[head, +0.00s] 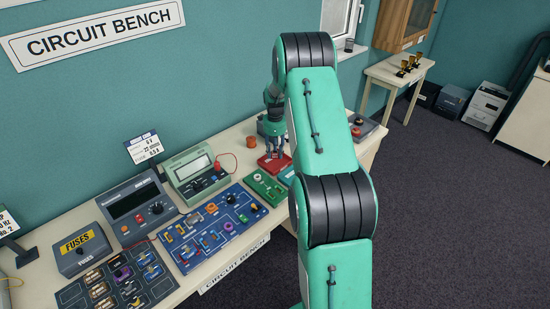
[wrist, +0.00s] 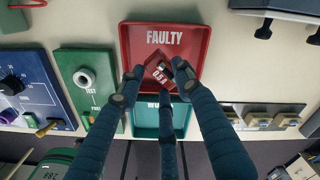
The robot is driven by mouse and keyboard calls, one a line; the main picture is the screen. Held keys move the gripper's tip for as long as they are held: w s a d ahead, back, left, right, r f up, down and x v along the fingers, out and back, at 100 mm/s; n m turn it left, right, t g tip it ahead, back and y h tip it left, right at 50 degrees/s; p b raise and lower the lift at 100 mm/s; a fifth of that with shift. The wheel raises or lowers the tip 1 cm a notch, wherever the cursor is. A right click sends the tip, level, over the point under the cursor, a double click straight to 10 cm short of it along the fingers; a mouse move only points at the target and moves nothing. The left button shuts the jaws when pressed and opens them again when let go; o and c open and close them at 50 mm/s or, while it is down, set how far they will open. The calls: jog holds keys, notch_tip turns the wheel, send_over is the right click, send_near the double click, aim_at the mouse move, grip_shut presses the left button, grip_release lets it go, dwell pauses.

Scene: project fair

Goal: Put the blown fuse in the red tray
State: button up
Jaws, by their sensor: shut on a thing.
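The red tray (wrist: 132,40), lettered FAULTY, lies under my gripper in the wrist view. In the head view the red tray (head: 266,165) is near the back of the bench, partly hidden by my gripper (head: 275,150). The fuse is over the inside of the red tray, between the fingertips. I cannot tell whether it touches the tray floor. In the head view the fuse is not clearly seen.
A teal tray (wrist: 146,128) adjoins the red one, its lettering partly hidden by my fingers. A green test panel (wrist: 104,64) and a blue circuit board (head: 190,255) lie left of the trays. A grey FUSES box (head: 82,256) and meters (head: 133,203) line the bench.

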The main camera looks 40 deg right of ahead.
aim_at(275, 155)
jog(key=shift+f, duration=1.75)
jog(key=shift+f+b, duration=0.1)
jog(key=shift+b, duration=0.2)
jog(key=o, duration=1.2)
jog(key=shift+c, duration=0.2)
notch_tip(275, 155, up, 12)
jog(key=p, duration=0.1)
